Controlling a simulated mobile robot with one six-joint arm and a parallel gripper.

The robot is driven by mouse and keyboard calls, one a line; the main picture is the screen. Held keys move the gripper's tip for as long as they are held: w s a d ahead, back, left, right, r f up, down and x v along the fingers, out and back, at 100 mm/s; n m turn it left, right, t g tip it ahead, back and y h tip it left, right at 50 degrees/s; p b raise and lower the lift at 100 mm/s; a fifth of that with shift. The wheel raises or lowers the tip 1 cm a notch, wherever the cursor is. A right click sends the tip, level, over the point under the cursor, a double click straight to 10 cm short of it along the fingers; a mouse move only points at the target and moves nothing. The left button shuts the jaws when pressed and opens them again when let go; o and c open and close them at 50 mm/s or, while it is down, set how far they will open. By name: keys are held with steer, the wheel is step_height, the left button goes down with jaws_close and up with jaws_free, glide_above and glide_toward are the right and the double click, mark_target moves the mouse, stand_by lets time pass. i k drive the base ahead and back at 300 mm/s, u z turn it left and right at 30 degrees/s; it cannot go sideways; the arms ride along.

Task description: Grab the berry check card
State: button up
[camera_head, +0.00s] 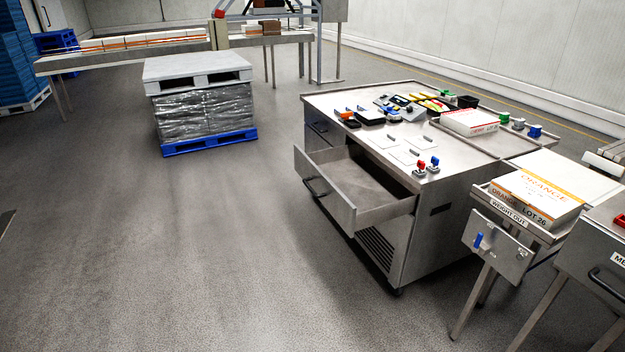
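My gripper is not in view. No card in the head view can be read as the berry check card. A cluster of small black, yellow, blue and orange items (405,104) lies along the back of the bench, too small to tell apart. An open drawer (335,200) sticks out of the bench front, and its visible floor looks empty.
A white box with red print (469,122) lies on the bench's right tray. An orange-labelled carton (538,194) sits on the WEIGHT OUT stand at right. A wrapped pallet (203,115) stands behind. The left floor is clear.

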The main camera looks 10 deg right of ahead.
mark_target(384, 142)
steer(key=i, duration=0.85)
steer(key=z, duration=0.05)
